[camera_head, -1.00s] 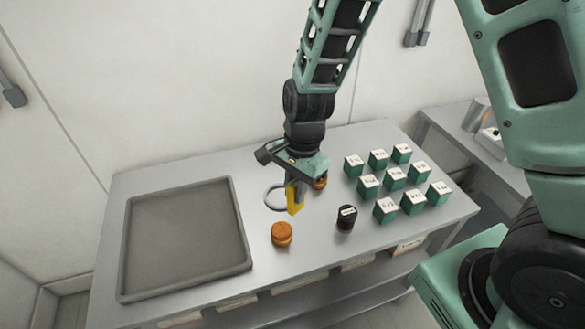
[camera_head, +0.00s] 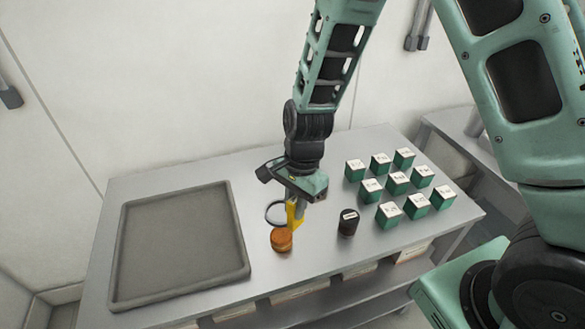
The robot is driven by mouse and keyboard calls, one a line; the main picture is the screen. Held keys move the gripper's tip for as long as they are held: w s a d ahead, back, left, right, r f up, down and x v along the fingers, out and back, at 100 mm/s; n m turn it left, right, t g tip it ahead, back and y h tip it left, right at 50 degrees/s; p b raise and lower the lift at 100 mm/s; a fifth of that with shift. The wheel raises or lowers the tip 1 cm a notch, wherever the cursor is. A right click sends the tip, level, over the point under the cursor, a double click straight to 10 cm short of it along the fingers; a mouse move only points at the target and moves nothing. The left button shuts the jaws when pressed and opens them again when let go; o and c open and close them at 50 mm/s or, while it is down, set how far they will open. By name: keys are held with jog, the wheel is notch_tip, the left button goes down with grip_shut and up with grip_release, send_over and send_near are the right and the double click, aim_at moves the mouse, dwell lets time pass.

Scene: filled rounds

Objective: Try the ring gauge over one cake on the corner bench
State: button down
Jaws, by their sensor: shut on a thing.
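My gripper (camera_head: 294,216) is shut on the handle of the ring gauge, a grey ring (camera_head: 267,213) with a yellow handle (camera_head: 291,212). The ring is to the left of the fingers, above the corner bench (camera_head: 200,173). An orange-brown round cake (camera_head: 281,240) stands on the bench, just in front of the gripper and ring. The ring looks behind the cake in the picture, not around it; its exact height is hard to tell. The second orange cake seen earlier is hidden behind my gripper.
A large empty grey tray (camera_head: 233,211) fills the left of the bench. A black cylinder with a white label (camera_head: 348,223) stands right of the cake. Several green boxes with white tops (camera_head: 397,182) stand at the right. Another bench (camera_head: 452,128) is at the far right.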

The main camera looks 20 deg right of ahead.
jog(key=shift+f+b, duration=1.2)
jog(key=shift+f, duration=0.65)
